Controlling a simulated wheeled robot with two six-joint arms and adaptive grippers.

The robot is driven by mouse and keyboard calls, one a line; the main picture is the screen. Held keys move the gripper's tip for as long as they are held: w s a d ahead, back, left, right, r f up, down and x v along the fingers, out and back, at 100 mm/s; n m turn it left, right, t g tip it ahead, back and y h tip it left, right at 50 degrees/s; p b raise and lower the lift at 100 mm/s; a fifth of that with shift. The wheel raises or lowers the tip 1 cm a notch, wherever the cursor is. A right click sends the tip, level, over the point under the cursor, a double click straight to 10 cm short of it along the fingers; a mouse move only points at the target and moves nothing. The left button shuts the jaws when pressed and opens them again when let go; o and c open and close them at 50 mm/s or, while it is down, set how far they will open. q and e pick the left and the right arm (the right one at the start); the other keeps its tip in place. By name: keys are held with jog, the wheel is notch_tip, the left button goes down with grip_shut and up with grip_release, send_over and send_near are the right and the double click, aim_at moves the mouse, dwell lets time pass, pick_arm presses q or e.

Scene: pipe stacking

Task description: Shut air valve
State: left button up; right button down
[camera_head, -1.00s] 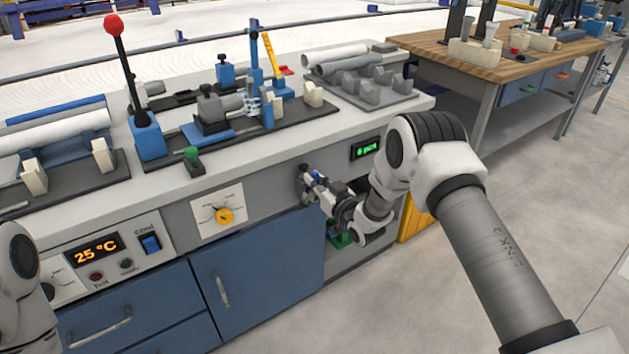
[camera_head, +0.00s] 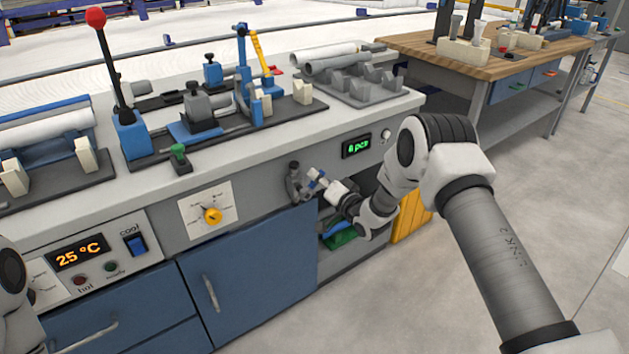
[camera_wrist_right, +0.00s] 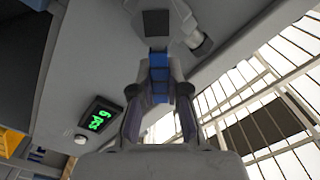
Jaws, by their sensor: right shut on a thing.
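The air valve (camera_head: 293,183) is a small grey fitting on the front panel of the bench, above the blue cabinet door. Its blue lever (camera_head: 314,180) points right, away from the valve body. My right gripper (camera_head: 322,184) is shut on this lever. In the right wrist view the blue lever (camera_wrist_right: 158,70) lies between the two fingers of the right gripper (camera_wrist_right: 159,98), with the grey valve body beyond it. The fingers partly hide the lever. Only a piece of my left arm shows at the left edge of the head view; its gripper is out of view.
A green "6 pcs" display (camera_head: 356,146) is just right of the valve, and a yellow dial (camera_head: 212,215) is left of it. An open shelf with a green bin (camera_head: 340,238) lies below my right gripper. The bench top (camera_head: 240,150) overhangs above.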

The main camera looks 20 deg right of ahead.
jog(key=shift+w+d+f+m+b, duration=0.1)
jog(key=shift+d+f+m+b, duration=0.15)
jog(key=shift+f+m+b, duration=0.75)
jog(key=shift+w+d+f+m+b, duration=0.1)
jog(key=shift+d+f+m+b, duration=0.15)
jog(key=shift+m, duration=1.55)
jog(key=shift+d+f+m+b, duration=0.2)
jog(key=shift+f+m+b, duration=0.4)
jog(key=shift+m, duration=0.8)
jog(key=c, duration=1.1)
grip_release()
jog(key=shift+f, duration=0.1)
jog(key=shift+c, duration=0.2)
jog(key=v, duration=1.2)
